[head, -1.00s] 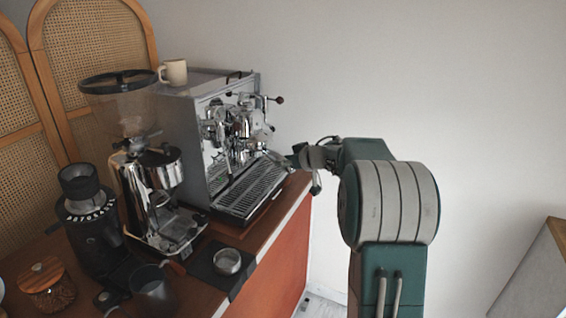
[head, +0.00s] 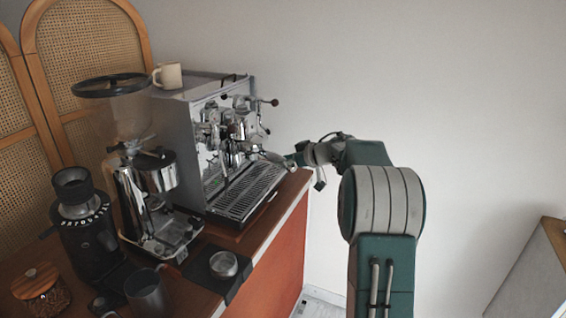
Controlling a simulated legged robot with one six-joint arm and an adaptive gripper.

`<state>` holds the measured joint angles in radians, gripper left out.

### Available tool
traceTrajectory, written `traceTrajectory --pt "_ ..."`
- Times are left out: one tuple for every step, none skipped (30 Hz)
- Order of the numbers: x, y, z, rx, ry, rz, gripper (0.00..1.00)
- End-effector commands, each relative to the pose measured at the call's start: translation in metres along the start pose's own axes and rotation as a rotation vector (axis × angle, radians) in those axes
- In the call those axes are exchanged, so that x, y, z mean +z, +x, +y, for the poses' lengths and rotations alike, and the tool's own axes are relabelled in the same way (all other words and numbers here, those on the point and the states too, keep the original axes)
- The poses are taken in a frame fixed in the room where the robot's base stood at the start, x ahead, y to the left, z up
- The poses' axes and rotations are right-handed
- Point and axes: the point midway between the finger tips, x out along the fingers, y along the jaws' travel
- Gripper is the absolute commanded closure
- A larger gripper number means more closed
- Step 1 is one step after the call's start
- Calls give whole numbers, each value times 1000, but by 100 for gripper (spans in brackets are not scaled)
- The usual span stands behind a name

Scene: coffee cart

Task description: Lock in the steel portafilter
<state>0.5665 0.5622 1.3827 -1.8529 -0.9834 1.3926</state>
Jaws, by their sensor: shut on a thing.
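The espresso machine (head: 174,135) stands on the wooden counter, with its chrome group head (head: 232,132) on the front face above the slotted drip tray (head: 246,194). My gripper (head: 288,161) is in front of the machine at its right, above the counter's front edge. It is shut on the steel portafilter (head: 262,154), which extends left toward the group area. The portafilter is small and partly hidden by the gripper and chrome parts. I cannot tell whether it is seated in the group head.
A grinder with a clear hopper (head: 118,112) stands left of the machine. A black grinder (head: 86,225), a dark jug (head: 147,293) and a steel cup on a black mat (head: 224,264) are nearer. A cream mug (head: 168,75) sits on the machine.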

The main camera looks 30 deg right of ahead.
Motion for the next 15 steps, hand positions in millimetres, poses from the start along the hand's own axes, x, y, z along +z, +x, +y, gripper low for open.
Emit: traceTrajectory --pt "1 0 1 -4 -2 -1 100" --pt "1 0 1 -6 -3 -1 100" --pt "1 0 1 -7 -3 -1 100" --pt "0 0 1 -7 -3 -1 100" --pt "0 0 1 -7 -3 -1 100" --pt "0 0 1 -7 -3 -1 100" --pt "0 0 1 -7 -3 -1 100" --pt "0 0 1 -7 -3 -1 100" --pt "0 0 1 -7 -3 -1 100" --pt "0 0 1 -9 -4 -1 100" --pt "0 0 2 -11 -5 0 100" --pt "0 0 3 -18 -9 1 100" --pt "0 0 4 -25 -12 1 100" --pt "0 0 6 -32 -16 1 100" --pt "0 1 7 -43 -21 2 100"
